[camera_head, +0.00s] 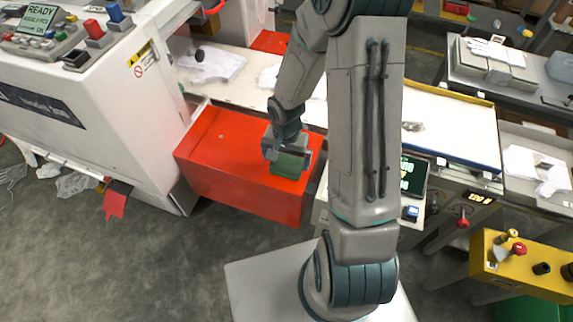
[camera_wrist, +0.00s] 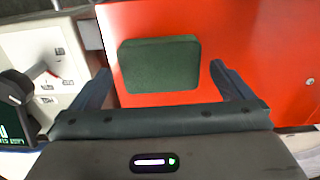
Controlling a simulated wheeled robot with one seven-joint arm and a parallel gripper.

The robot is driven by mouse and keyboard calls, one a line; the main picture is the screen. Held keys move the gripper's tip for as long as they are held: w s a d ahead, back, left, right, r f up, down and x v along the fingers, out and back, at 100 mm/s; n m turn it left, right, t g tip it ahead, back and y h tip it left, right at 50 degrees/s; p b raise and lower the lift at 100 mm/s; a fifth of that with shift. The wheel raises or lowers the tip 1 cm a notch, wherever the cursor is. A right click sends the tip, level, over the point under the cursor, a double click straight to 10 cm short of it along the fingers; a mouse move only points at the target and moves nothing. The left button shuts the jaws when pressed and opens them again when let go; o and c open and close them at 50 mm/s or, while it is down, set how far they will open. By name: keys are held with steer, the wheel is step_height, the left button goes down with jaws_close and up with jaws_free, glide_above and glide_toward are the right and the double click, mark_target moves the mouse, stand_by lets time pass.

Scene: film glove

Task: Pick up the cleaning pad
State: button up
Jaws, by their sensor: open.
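The cleaning pad (camera_wrist: 160,64) is a dark green rounded block lying on top of a red box (camera_head: 238,165). In the wrist view the red surface (camera_wrist: 255,50) surrounds the pad. My gripper (camera_wrist: 160,80) is open, with one finger on each side of the pad's near part. The pad lies between and slightly beyond the fingertips, and no finger clearly touches it. In the head view my gripper (camera_head: 288,152) is over the red box, and the green pad (camera_head: 288,165) shows partly under it. How high the fingers are above the box is hard to tell.
A white machine (camera_head: 95,90) with buttons stands left of the red box. A white conveyor table (camera_head: 460,130) runs behind it, with pale gloves (camera_head: 212,66) on it. A dark display (camera_head: 413,175) stands right of the box. The red top around the pad is clear.

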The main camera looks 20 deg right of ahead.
steer(key=shift+f, duration=1.15)
steer(key=c, duration=0.8)
steer(key=shift+r, duration=0.2)
step_height(320, 180, up, 4)
steer(key=shift+w+f, duration=0.1)
steer(key=shift+f, duration=0.05)
steer(key=d+r, duration=0.7)
steer(key=d, duration=0.4)
steer(key=shift+w+d, duration=0.2)
steer(key=shift+d, duration=0.15)
steer(key=shift+o, duration=0.4)
